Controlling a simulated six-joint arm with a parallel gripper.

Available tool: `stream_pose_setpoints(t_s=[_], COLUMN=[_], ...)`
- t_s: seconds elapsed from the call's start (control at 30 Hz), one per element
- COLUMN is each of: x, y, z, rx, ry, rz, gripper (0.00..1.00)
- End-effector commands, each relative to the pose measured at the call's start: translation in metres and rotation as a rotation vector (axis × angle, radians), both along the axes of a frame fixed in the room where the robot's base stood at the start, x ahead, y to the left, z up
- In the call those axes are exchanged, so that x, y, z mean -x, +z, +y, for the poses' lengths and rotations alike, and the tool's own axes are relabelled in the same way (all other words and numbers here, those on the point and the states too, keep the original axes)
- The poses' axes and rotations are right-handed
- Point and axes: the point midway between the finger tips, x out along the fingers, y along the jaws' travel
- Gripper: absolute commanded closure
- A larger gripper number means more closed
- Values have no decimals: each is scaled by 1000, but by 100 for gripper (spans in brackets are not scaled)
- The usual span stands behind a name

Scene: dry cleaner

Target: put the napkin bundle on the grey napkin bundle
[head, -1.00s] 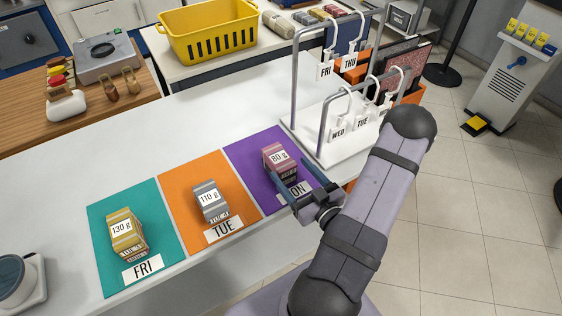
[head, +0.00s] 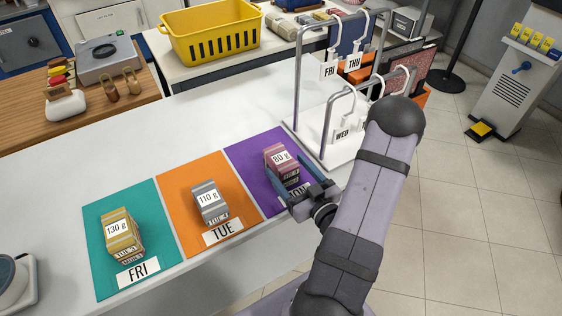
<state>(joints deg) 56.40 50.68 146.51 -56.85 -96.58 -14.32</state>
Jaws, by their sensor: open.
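The grey napkin bundle (head: 211,204), labelled 110 g, sits on the orange TUE mat (head: 177,183). A maroon-pink napkin bundle (head: 281,158), labelled 80 g, sits on the purple MON mat (head: 246,153). A yellow napkin bundle (head: 122,232), labelled 130 g, sits on the teal FRI mat (head: 96,240). My gripper (head: 289,178) is open, low at the near side of the maroon bundle. Its fingers reach toward that bundle's near end and hide part of it and of the MON label. I cannot tell whether they touch it.
A white rack (head: 300,85) with metal rails and day tags stands close behind and right of the purple mat. A yellow basket (head: 210,35) is on the back counter. The white table (head: 130,135) is clear behind the mats.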

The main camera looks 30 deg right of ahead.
Motion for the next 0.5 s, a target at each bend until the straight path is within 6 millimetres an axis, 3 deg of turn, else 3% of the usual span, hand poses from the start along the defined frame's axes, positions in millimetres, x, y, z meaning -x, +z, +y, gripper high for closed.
stream_pose_setpoints(t_s=[0.5], x=[-48], y=[1], z=[-2], rx=[0], ry=[3], rz=[0], gripper=[30])
